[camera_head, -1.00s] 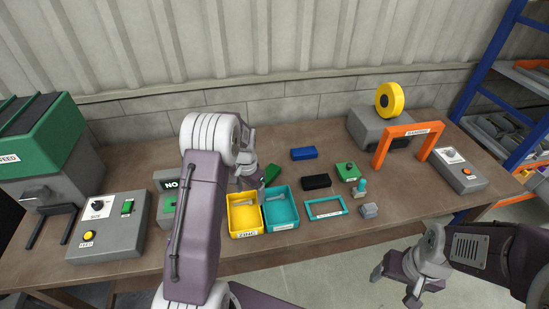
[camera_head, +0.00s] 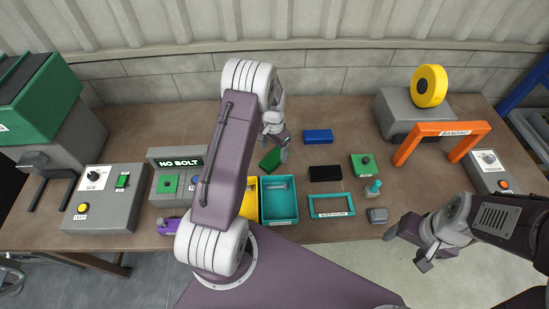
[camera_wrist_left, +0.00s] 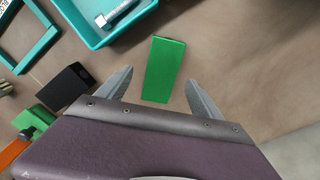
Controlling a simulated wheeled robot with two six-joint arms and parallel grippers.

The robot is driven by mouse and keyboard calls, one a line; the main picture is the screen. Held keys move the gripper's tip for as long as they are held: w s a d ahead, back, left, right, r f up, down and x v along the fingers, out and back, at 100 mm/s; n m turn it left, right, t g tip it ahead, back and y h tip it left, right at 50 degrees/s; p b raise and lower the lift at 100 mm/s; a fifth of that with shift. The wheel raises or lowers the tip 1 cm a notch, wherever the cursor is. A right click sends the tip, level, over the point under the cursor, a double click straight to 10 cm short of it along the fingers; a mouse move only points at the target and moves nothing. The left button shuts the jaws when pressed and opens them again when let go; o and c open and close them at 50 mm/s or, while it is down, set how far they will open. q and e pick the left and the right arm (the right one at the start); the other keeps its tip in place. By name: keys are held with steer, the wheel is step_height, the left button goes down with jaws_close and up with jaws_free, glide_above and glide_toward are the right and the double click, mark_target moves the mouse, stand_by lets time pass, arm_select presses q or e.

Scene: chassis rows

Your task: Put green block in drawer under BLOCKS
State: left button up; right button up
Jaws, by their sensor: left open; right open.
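The green block (camera_head: 270,159) lies on the table behind the teal tray, partly hidden by my left gripper in the head view. In the left wrist view the green block (camera_wrist_left: 163,70) lies between my open left fingers (camera_wrist_left: 160,82), apart from both. My left gripper (camera_head: 278,143) is open and empty over the block. My right gripper (camera_head: 408,248) is open and empty at the table's front right. A teal open frame (camera_head: 340,207) carries a label too small to read surely. I cannot make out a drawer marked BLOCKS.
The teal tray (camera_head: 279,219) holds a bolt; a yellow tray (camera_head: 249,208) beside it is partly hidden by my arm. A blue block (camera_head: 318,136) and black block (camera_head: 325,173) lie to the right. An orange arch (camera_head: 440,130) stands farther right.

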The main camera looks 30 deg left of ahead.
mark_target(274, 157)
arm_select(q)
step_height(274, 157, down, 5)
steer(key=shift+w+a+p, duration=0.1)
steer(key=shift+p, duration=0.75)
steer(key=shift+w+f, duration=0.1)
steer(key=shift+w, duration=0.05)
jaws_close()
